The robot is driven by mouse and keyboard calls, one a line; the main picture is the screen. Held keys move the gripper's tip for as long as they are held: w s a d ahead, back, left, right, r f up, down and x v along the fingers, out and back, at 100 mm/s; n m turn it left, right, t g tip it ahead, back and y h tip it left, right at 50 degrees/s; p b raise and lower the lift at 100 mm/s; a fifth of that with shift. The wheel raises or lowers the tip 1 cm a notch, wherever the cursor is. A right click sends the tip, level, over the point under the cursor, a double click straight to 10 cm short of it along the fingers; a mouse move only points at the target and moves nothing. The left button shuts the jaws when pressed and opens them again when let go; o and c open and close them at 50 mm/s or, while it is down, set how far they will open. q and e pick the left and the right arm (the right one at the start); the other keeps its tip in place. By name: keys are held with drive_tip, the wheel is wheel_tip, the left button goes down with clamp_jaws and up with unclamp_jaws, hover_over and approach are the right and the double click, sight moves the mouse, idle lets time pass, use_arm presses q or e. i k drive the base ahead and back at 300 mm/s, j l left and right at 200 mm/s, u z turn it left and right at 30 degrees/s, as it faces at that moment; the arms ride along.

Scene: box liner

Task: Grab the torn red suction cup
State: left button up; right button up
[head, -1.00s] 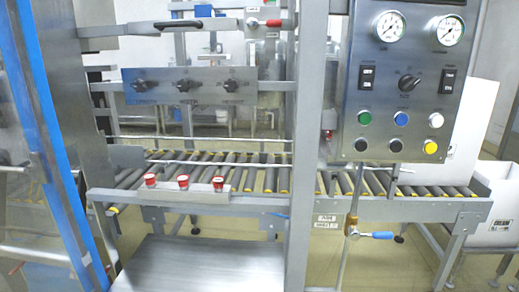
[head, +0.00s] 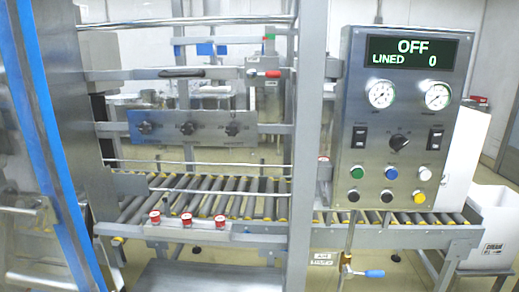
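Three small red-topped cups stand in a row on a grey ledge (head: 175,233) at the front of the roller conveyor: a left cup (head: 154,217), a middle cup (head: 187,219) and a right cup (head: 220,222). They look like suction cups with pale lower parts. They are too small here to tell whether any is torn. A further small red part (head: 323,160) sits on the upright at the middle right; what it is cannot be told. Neither of my grippers is in view.
A control panel (head: 398,160) with a display reading OFF and LINED 0 stands at the right. A steel upright (head: 306,130) and a blue-edged frame (head: 48,130) flank the ledge. A blue-handled valve (head: 374,273) hangs low. A white bin (head: 494,215) stands far right.

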sight(219, 219)
drive_tip(key=k+l+u, duration=0.1)
drive_tip(key=k+u, duration=0.75)
drive_tip(key=i+j, duration=0.05)
